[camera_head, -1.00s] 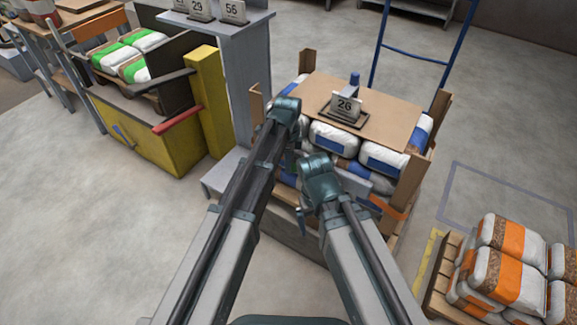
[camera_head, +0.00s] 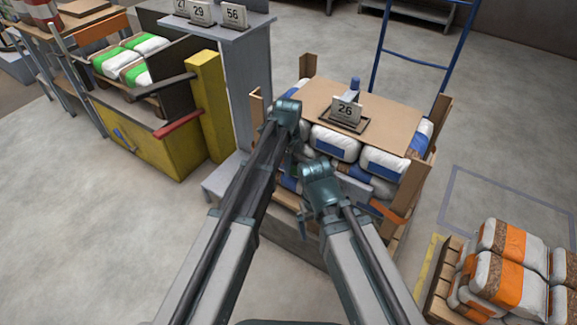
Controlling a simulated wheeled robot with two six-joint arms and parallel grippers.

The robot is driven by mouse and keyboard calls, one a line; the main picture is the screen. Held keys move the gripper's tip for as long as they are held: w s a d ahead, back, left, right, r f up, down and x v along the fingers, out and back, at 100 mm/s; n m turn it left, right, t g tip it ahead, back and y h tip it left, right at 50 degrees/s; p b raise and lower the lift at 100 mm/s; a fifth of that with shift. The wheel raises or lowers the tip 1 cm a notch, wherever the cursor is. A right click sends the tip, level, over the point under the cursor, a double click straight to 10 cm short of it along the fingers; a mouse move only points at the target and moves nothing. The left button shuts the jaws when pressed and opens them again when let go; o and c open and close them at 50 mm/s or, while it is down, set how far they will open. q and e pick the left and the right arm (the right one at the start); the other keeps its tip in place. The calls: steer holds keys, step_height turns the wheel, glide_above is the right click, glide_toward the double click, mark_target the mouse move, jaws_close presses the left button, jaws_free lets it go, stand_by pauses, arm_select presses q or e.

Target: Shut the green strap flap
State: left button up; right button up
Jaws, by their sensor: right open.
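I cannot make out the green strap flap for certain; a small dark green patch (camera_head: 297,169) shows between my two grippers, low on the near side of the bag stack, mostly hidden by them. My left gripper (camera_head: 290,145) is at the left near corner of the stack, its fingers pointing away and down, hidden by its own wrist. My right gripper (camera_head: 318,172) is lower and to the right, in front of the stack's near side. It is open, and I see nothing held in it.
The stack of white and blue bags (camera_head: 335,143) carries a cardboard sheet (camera_head: 390,113) and a sign 26 (camera_head: 346,108). An orange strap (camera_head: 386,211) hangs at its right near corner. A yellow bin (camera_head: 150,143) stands left. Orange bags (camera_head: 505,265) lie right.

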arm_select(q)
steer(key=shift+o, duration=1)
steer(key=shift+w, duration=0.1)
steer(key=s+r+n+p, duration=0.3)
steer(key=r+n+p, duration=0.4)
steer(key=r+p, duration=0.7)
steer(key=s+a+r+n+y+p, duration=0.1)
steer(key=s+r+n+p, duration=0.6)
steer(key=s+r+p, duration=0.5)
steer(key=s, duration=0.2)
steer(key=shift+s+a, duration=0.3)
steer(key=shift+s, duration=0.05)
